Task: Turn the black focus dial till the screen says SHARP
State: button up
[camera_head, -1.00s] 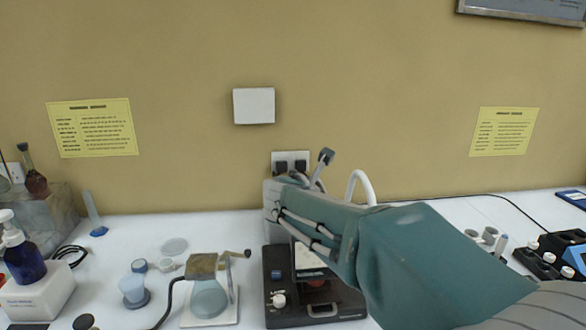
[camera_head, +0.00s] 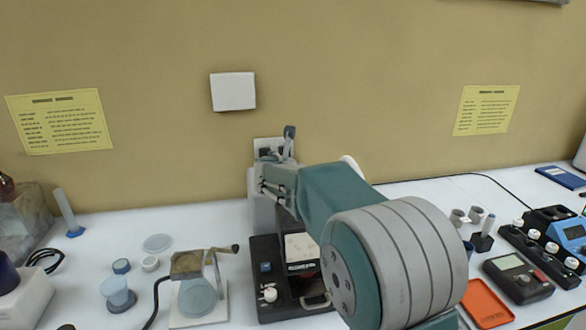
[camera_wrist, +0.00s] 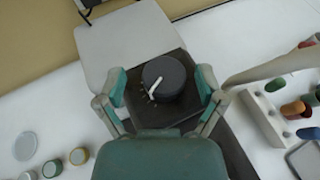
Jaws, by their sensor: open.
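The black focus dial (camera_wrist: 164,77) is a round knob with a white pointer, seen in the wrist view on a dark square plate with small white marks. The pointer aims toward the lower left. My gripper (camera_wrist: 160,84) is open, with one finger on each side of the dial; I cannot tell whether either finger touches it. In the head view the dial cannot be made out, as my arm covers much of that area. The black-based instrument (camera_head: 262,309) stands below my arm. A small dark display strip (camera_head: 302,267) shows on it, with lettering too small to read.
Left of the instrument are a white plate with a round grey disc (camera_head: 197,296) and a blue-rimmed cup (camera_head: 117,293). To the right are an orange tray (camera_head: 487,304), a dark meter (camera_head: 518,278) and a black rack of vials (camera_head: 541,258).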

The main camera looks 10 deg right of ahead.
jog(key=shift+w+d+f, duration=0.15)
jog(key=shift+w+d, duration=0.1)
jog(key=shift+w, duration=0.05)
jog(key=c, duration=1.2)
jog(key=shift+o, duration=0.2)
jog(key=shift+m+g+h, duration=0.3)
jog(key=shift+m, duration=0.1)
jog(key=m+g+h, duration=0.1)
jog(key=m+h, duration=0.1)
jog(key=m+g+h, duration=0.2)
jog(key=shift+a+f+m, duration=0.1)
jog(key=shift+f+m, duration=0.05)
jog(key=shift+m, duration=0.15)
jog(key=shift+m+g+h, duration=0.75)
jog(key=shift+m+g, duration=0.7)
jog(key=shift+g, duration=0.15)
jog(key=shift+m+g+h, duration=0.75)
jog(key=shift+m+g, duration=0.7)
jog(key=shift+g, duration=0.15)
jog(key=shift+m+g, duration=0.4)
jog(key=shift+g, duration=0.1)
